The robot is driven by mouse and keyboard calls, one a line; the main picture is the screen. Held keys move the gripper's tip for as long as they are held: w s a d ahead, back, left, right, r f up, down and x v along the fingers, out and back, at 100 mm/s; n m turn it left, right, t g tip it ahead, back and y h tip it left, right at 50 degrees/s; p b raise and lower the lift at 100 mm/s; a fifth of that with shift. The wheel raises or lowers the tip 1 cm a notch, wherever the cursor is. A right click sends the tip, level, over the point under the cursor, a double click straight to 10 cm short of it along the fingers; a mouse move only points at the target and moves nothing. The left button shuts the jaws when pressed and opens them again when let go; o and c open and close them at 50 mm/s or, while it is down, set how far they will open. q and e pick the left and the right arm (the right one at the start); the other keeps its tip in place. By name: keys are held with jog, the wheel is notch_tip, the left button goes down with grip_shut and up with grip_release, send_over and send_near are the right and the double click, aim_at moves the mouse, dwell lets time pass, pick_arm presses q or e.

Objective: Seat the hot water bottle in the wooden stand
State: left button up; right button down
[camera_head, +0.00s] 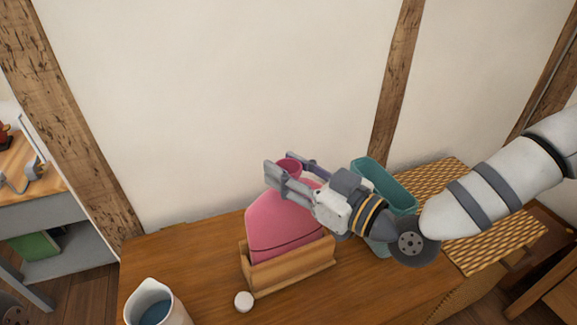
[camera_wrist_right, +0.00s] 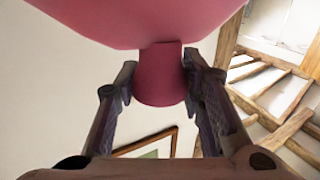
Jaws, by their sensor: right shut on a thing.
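The pink hot water bottle (camera_head: 272,228) stands neck up, with its lower part inside the wooden stand (camera_head: 290,268) on the wooden table. It leans a little in the head view, and the stand's front wall hides its bottom edge. My right gripper (camera_head: 279,170) is shut on the bottle's neck, near the top. In the right wrist view the two fingers (camera_wrist_right: 158,85) press on both sides of the neck (camera_wrist_right: 160,75), with the bottle's body (camera_wrist_right: 150,20) beyond it. I cannot tell whether the bottle rests on the stand's floor. My left gripper is not in view.
A white jug (camera_head: 155,303) with a blue inside stands at the table's front left. A small white round thing (camera_head: 243,301) lies in front of the stand. A teal bin (camera_head: 385,185) and a woven surface (camera_head: 480,225) are to the right. The table's left back (camera_head: 190,250) is clear.

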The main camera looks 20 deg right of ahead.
jog(key=shift+f+b, duration=0.6)
jog(key=shift+f, duration=0.45)
jog(key=c, duration=1)
grip_release()
jog(key=v, duration=1.2)
jog(key=shift+r, duration=0.1)
